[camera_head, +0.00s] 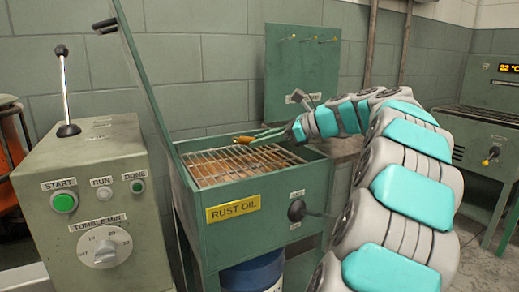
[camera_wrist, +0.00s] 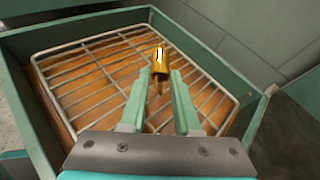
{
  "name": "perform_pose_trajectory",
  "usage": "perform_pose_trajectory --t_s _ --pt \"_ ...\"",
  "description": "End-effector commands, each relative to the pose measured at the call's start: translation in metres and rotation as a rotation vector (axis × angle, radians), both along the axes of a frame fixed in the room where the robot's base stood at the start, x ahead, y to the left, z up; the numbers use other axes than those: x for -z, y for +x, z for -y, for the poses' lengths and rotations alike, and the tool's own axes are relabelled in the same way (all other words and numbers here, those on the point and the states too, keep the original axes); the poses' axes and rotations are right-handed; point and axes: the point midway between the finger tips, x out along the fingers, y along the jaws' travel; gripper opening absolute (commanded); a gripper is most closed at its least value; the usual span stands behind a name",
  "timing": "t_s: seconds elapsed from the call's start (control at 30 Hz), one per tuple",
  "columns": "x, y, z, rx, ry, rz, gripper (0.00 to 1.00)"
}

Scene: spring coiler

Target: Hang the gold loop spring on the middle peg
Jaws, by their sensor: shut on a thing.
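My gripper (camera_wrist: 159,102) is shut on the gold loop spring (camera_wrist: 160,64), a small gold coil held at the fingertips in the wrist view. In the head view the spring (camera_head: 244,139) shows as a small gold piece at the tip of my gripper (camera_head: 258,138), above the wire rack of the rust oil tank. Whether it touches the rack is hard to tell. A green panel (camera_head: 301,80) stands on the wall behind the tank. It carries a row of small pegs near its top, with the middle peg (camera_head: 316,38) between two others. The panel's label is partly hidden.
The green rust oil tank (camera_head: 240,232) has raised walls around its wire rack (camera_head: 205,168) and an upright lid at left. A control box (camera_head: 85,190) with a lever stands at left. An oven-like machine (camera_head: 490,135) is at right. Space before the panel is open.

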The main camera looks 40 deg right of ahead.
Motion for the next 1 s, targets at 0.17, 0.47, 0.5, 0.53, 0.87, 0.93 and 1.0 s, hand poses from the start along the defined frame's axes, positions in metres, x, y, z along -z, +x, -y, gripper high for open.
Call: perform_pose_trajectory --t_s 0.17,0.47,0.5,0.53,0.87,0.93,1.0 --pt "0.001 0.006 0.003 0.0 0.001 0.0 0.0" --pt "0.018 0.019 0.007 0.0 0.003 -0.002 0.0" --pt "0.022 0.019 0.007 0.0 0.003 -0.002 0.0" --pt "0.025 0.019 0.007 0.0 0.002 -0.001 0.0" --pt "0.033 0.019 0.007 -0.002 0.001 0.0 0.0" --pt "0.033 0.019 0.007 -0.002 0.001 0.0 0.0" --pt "0.033 0.019 0.007 -0.001 0.001 0.001 0.0"
